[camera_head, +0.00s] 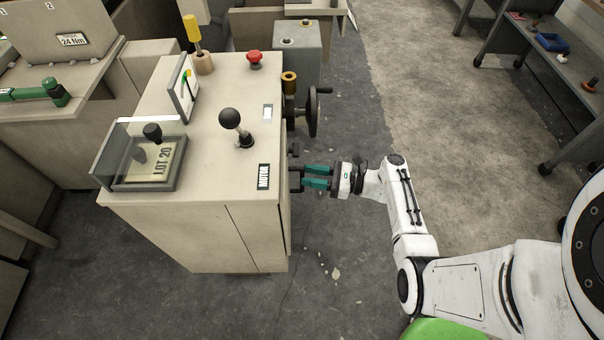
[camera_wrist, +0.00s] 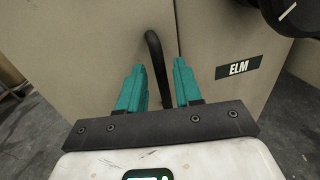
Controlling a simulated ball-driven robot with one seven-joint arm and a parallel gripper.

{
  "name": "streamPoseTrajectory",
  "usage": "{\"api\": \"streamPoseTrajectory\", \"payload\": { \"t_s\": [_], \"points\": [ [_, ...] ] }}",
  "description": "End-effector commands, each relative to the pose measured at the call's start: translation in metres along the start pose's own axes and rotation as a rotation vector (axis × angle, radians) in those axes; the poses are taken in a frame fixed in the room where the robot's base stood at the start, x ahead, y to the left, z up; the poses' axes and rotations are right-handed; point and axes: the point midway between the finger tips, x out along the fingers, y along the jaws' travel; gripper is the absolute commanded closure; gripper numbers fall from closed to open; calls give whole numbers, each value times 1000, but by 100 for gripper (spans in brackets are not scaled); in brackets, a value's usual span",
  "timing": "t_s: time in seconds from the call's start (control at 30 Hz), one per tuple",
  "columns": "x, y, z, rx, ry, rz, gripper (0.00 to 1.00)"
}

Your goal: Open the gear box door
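A beige machine cabinet with a "MOTOR" label on top stands left of centre in the head view (camera_head: 215,235). In the wrist view a flat beige door panel (camera_wrist: 105,42) carries a black bar handle (camera_wrist: 153,50), and a vertical seam runs just right of it. The panel looks flush with its neighbour. Nothing I can read names it as the gear box door. My gripper (camera_head: 303,181) is at the cabinet's right side. In the wrist view its teal fingers (camera_wrist: 159,72) are apart, one on each side of the handle, with gaps visible. The handle's lower end is hidden by my gripper.
A handwheel (camera_head: 312,112) sticks out of the same side, beyond my gripper. An "ELM" label (camera_wrist: 238,68) is on the neighbouring panel. A black-knobbed lever (camera_head: 230,119) and a red button (camera_head: 254,58) are on top. The floor to the right is clear up to a bench (camera_head: 575,70).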

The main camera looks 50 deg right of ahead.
Motion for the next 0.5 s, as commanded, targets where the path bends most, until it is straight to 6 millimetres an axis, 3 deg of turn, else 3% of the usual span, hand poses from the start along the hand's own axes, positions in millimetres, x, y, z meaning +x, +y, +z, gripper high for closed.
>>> {"api": "streamPoseTrajectory", "payload": {
  "t_s": [0.2, 0.5],
  "points": [
    [24, 0, 0, -1, 0, 0, 66],
    [29, 0, 0, -1, 0, 0, 66]
  ]
}}
